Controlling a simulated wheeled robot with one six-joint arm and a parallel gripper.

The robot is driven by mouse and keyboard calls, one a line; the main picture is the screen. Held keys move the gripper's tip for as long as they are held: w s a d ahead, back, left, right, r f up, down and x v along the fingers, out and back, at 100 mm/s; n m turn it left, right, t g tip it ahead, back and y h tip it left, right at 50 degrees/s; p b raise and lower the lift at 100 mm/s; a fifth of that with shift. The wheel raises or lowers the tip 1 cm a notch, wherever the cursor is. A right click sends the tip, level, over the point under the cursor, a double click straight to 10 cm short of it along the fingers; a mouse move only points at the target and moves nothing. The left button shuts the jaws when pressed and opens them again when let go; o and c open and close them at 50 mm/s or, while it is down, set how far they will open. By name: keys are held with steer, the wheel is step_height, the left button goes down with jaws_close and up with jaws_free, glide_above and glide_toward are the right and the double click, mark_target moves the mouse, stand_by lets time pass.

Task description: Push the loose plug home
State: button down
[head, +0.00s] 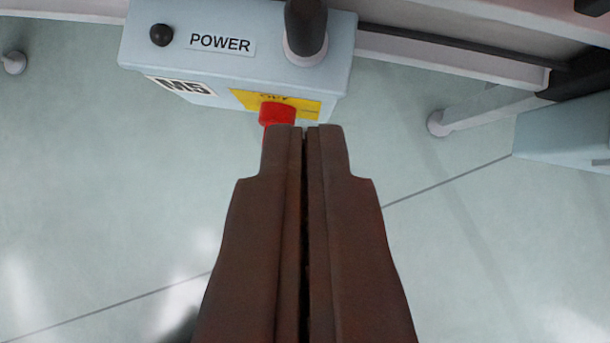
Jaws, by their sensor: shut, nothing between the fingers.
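A dark plug (306,28) stands in a pale ring on top of a light blue box (270,70), at the top of the head view. A label reading POWER (220,43) is beside it on the left. How deep the plug sits I cannot tell. My gripper (304,128) is shut and empty, its fingers pointing toward the box. The fingertips appear below the plug in the picture, overlapping the lower part of a red knob (277,112) on the box's front. Whether they touch the knob I cannot tell.
The box front carries a yellow plate (310,107) and an M5 label (181,86). A small black knob (161,35) is on the box top. A white rail (450,60) and a foot (437,124) are at right. The pale floor (120,200) is clear.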

steer(key=v, duration=0.6)
steer(key=shift+r, duration=0.15)
stand_by(0.4)
